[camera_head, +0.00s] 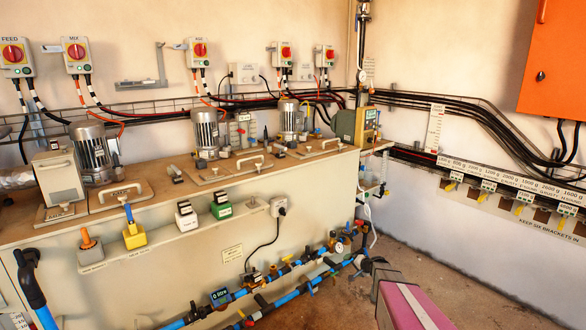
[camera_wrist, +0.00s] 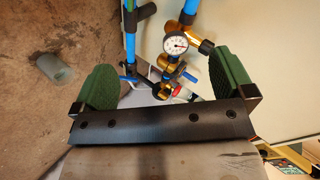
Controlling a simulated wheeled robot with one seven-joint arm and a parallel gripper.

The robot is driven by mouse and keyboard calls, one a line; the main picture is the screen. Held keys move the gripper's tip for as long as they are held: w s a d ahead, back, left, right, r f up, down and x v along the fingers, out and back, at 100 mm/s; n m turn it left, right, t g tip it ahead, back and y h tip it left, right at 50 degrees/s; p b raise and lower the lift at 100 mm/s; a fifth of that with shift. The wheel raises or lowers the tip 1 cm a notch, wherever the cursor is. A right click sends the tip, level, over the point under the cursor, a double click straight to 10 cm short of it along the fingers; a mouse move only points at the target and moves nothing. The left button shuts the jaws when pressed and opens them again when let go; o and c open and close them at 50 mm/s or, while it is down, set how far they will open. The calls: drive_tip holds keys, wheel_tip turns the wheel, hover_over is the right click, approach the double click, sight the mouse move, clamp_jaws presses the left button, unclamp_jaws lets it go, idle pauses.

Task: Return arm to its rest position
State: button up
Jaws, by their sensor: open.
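My gripper (camera_wrist: 165,82) is open in the wrist view, its two green pads wide apart with nothing held between them. A round white pressure gauge (camera_wrist: 175,44) on brass fittings and blue pipe shows beyond the pads, apart from them. In the head view my arm, with a pink and grey link (camera_head: 415,305), reaches in from the lower right. It points toward the pipework low at the bench's right end. The fingers are too small and dark there to make out clearly.
A long bench (camera_head: 140,205) with motors and lidded openings stands at the left. Blue pipes (camera_head: 285,298) run low along its front. A bracket rack (camera_head: 520,190) and an orange cabinet (camera_head: 555,65) are on the right wall.

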drive_tip(key=s+a+r+n+g, duration=0.3)
drive_tip(key=s+a+r, duration=0.3)
drive_tip(key=s, duration=0.3)
drive_tip(key=s+a+r+n+g, duration=0.25)
drive_tip(key=s+a+r, duration=0.25)
drive_tip(key=s, duration=0.4)
drive_tip(key=s+r+n+g+h, duration=0.1)
drive_tip(key=s+r+g+h, duration=0.3)
drive_tip(key=s, duration=1.2)
wheel_tip(320, 180, up, 4)
drive_tip(key=shift+r+h, duration=0.2)
drive_tip(key=shift+h, duration=0.8)
